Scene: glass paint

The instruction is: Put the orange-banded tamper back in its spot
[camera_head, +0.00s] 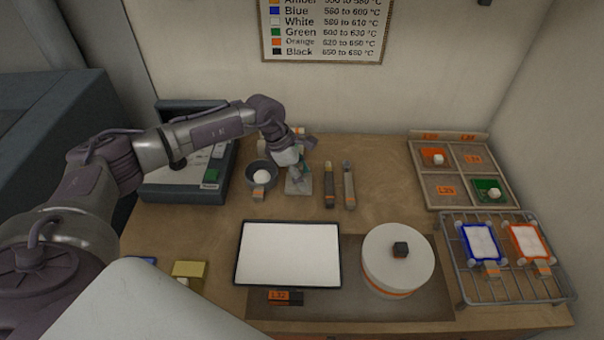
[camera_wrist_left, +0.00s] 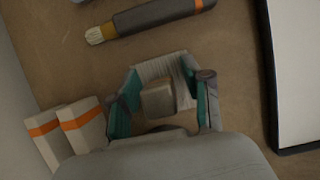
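My left gripper (camera_head: 297,170) reaches down over a pale square piece (camera_head: 299,185) at the back of the bench. In the left wrist view my gripper (camera_wrist_left: 163,85) has its teal-lined fingers spread around a small beige block (camera_wrist_left: 158,101); a gap shows on the block's right side. A pale ribbed surface (camera_wrist_left: 165,67) lies behind the block. Which thing is the tamper is unclear, and no orange band shows on the block. Two pale blocks with orange bands (camera_wrist_left: 43,132) (camera_wrist_left: 82,122) stand to the left. My right gripper is out of view.
Two slim tools (camera_head: 329,186) (camera_head: 349,186) lie just right of my gripper. A bowl with white contents (camera_head: 249,181) is on its left. In front are a white panel (camera_head: 289,253) and a round white piece (camera_head: 397,255). A wire rack (camera_head: 510,291) stands at right.

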